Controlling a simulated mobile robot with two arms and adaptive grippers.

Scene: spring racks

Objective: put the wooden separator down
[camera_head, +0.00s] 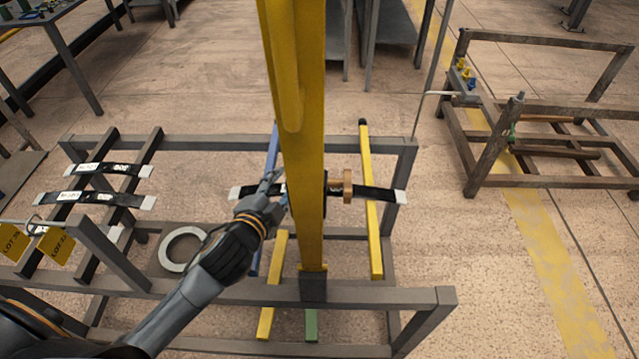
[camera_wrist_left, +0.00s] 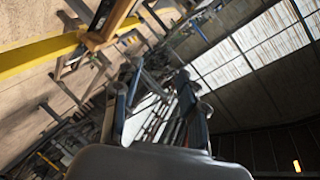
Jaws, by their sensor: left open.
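A small upright wooden piece (camera_head: 347,186), which looks like the wooden separator, stands at the black strip (camera_head: 375,193) just right of the yellow post in the head view. Whether it touches the strip is hard to tell. My left gripper (camera_head: 276,187) is left of the post, near the strip's left part, with the post between it and the wooden piece. In the left wrist view my left gripper (camera_wrist_left: 158,92) has its fingers apart, with nothing clearly between them. A tan wooden-looking piece (camera_wrist_left: 106,32) shows by a yellow bar there. My right gripper is not in view.
The yellow post (camera_head: 303,150) rises from the grey rack (camera_head: 370,292) and hides part of the strip. Yellow (camera_head: 371,215) and blue rails flank it. More black strips (camera_head: 95,199) and a pale ring (camera_head: 183,249) lie left. A brown frame (camera_head: 560,181) stands right, beyond open floor.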

